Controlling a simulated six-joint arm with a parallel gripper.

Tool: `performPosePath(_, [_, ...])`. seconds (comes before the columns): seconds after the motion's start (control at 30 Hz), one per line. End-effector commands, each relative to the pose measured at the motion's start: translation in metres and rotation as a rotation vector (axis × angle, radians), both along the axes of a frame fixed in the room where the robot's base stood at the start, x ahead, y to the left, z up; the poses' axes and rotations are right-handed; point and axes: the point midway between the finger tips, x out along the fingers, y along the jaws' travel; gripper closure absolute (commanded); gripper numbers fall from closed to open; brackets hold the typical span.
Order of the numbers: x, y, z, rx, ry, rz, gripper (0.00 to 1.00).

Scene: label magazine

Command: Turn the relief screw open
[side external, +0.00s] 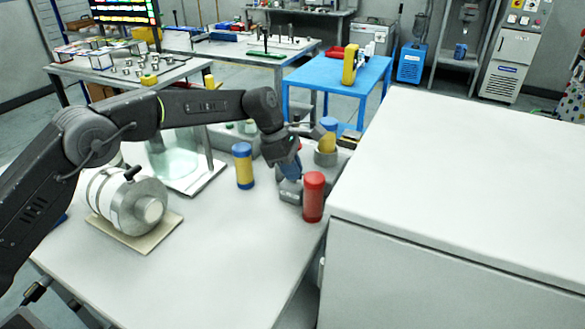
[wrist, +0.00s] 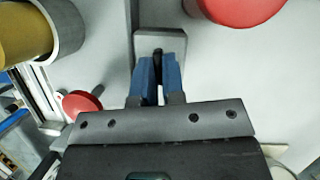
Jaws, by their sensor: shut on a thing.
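My gripper (side external: 291,176) points down over a small grey block (side external: 289,194) on the light worktable. In the wrist view its two blue fingers (wrist: 158,75) are closed on a small dark piece, the relief screw (wrist: 158,53), at the grey block (wrist: 149,15). Only the dark tip of the screw shows between the fingertips; how far it is turned cannot be told. In the side view the fingers hide the screw.
A red cylinder (side external: 313,198) stands close to the right of my gripper. A blue-and-yellow cylinder (side external: 244,168) stands to the left. A yellow part in a grey cup (side external: 325,157) is behind. A large white box (side external: 450,240) fills the right side.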

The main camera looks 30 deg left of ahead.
Motion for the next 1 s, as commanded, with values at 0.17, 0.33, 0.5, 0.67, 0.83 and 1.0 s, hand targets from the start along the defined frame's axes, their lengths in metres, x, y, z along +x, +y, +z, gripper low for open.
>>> performPosePath(0.17, [-0.0019,-0.0008,0.001,0.0,0.001,0.161,1.0])
performPosePath(0.33, [-0.0026,-0.0011,0.001,0.0,0.001,0.323,1.0])
performPosePath(0.5, [-0.0032,-0.0019,0.0009,-0.001,-0.001,0.481,1.0])
performPosePath(0.67, [-0.0037,-0.0025,0.0011,0.0,-0.002,0.618,1.0])
performPosePath(0.83, [-0.0037,-0.0028,0.001,-0.001,-0.002,0.738,1.0])
performPosePath(1.0, [-0.004,-0.0034,0.001,-0.001,-0.002,0.825,1.0])
